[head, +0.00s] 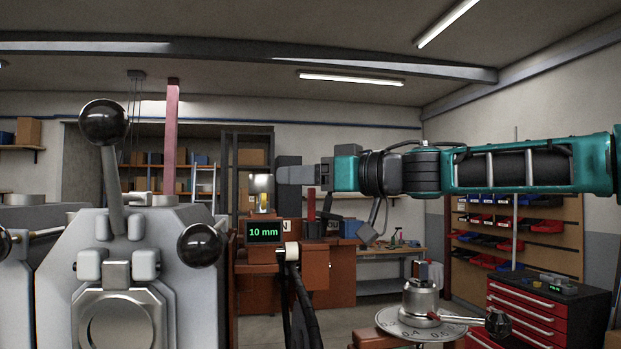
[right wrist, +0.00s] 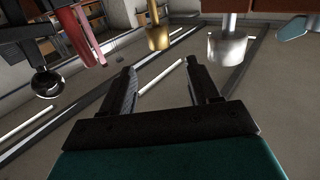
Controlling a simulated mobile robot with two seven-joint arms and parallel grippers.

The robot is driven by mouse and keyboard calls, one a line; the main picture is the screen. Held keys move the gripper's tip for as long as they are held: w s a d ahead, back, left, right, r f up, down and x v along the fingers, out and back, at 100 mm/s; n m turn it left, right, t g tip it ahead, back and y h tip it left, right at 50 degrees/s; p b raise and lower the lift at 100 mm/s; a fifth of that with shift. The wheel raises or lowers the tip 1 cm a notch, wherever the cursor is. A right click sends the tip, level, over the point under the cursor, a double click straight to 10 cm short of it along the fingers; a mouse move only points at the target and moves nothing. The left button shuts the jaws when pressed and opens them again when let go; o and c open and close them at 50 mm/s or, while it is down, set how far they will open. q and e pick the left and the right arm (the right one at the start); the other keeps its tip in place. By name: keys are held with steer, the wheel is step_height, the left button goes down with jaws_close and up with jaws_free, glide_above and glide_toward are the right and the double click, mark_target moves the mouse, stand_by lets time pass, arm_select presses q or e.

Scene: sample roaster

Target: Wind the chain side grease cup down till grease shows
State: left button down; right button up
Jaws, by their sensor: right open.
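My right gripper (head: 280,175) reaches in from the right in the head view, fingers pointing left, level with the top of a small pale and brassy cup (head: 262,186). In the right wrist view two capped cups show, one brass (right wrist: 158,38) and one silvery (right wrist: 226,50). That view looks upside down. My right gripper (right wrist: 165,78) is open there, with nothing between its fingers. The brass cup lies beyond the gap, apart from the fingertips; the silvery one lies to its right. I cannot tell which is the chain side cup. No grease can be made out. My left gripper is not in view.
A grey machine housing (head: 170,270) with black ball knobs (head: 200,245) stands at the left. A small display (head: 263,232) reads 10 mm. A round steel dial (head: 395,322) stands at lower right, before a red drawer cabinet (head: 535,310). A red post (head: 171,130) rises behind the housing.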

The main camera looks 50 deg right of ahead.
steer(key=shift+s, duration=0.55)
